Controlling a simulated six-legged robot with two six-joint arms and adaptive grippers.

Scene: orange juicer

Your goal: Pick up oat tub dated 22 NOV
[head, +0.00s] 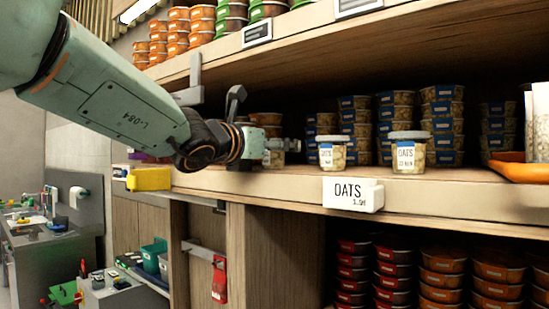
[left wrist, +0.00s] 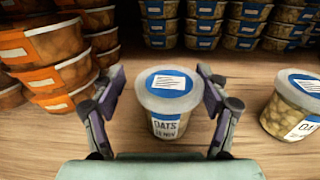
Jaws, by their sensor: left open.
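My left gripper (head: 268,150) reaches in from the left over the oats shelf. In the left wrist view its open fingers (left wrist: 162,82) stand on either side of an oat tub (left wrist: 168,98) with a grey lid and blue label. That label reads OATS and a NOV date, but I cannot read the day surely. In the head view the gripper mostly hides this tub. A middle oat tub (head: 332,153) stands to its right, its date too small to read. A further right oat tub (head: 408,152) has a label that appears to read 22 NOV. My right gripper is not in view.
Stacked blue-labelled tubs (head: 443,120) stand behind. Orange-labelled tubs (left wrist: 58,62) stand close to the left of the gripper. An OATS price sign (head: 353,194) hangs on the shelf's front edge. An orange tray (head: 514,168) lies at the right. The upper shelf (head: 330,55) overhangs.

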